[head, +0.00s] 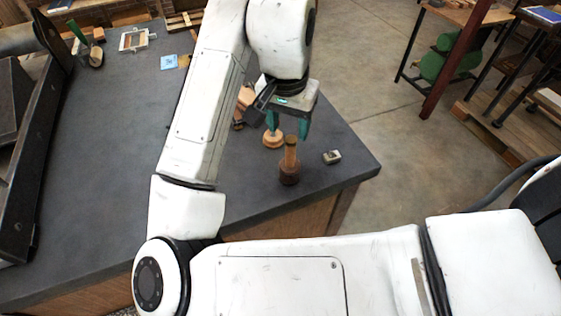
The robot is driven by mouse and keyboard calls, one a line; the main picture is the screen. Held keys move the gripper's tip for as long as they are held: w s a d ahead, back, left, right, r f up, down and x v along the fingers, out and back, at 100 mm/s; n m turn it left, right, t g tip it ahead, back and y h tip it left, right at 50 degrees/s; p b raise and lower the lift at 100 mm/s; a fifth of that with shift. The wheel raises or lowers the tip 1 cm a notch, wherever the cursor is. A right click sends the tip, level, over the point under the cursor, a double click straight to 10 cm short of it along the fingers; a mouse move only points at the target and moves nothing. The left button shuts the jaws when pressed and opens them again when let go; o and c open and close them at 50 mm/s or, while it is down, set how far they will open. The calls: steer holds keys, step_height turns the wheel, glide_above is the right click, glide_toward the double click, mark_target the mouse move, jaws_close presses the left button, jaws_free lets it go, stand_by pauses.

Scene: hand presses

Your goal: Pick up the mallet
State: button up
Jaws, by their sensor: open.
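The mallet (289,172) appears to be the upright piece with a dark brown round head on the dark bench top and a lighter wooden handle pointing up. It stands near the bench's front right corner. In the head view the fingers appear just above and behind the handle's top; I cannot tell the exact gap in depth.
A pale round wooden piece (273,139) stands close behind the mallet, partly hidden by a finger. A small metal block (332,157) lies to the right. The bench (345,180) ends at its right edge. My arm hides part of the bench.

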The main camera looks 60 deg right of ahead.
mark_target(291, 148)
steer(key=f, duration=0.3)
steer(key=d+f, duration=0.1)
steer(key=f, duration=0.5)
steer(key=shift+w+d+f, duration=0.15)
steer(key=shift+d+f, duration=0.15)
steer(key=shift+d, duration=0.1)
jaws_close()
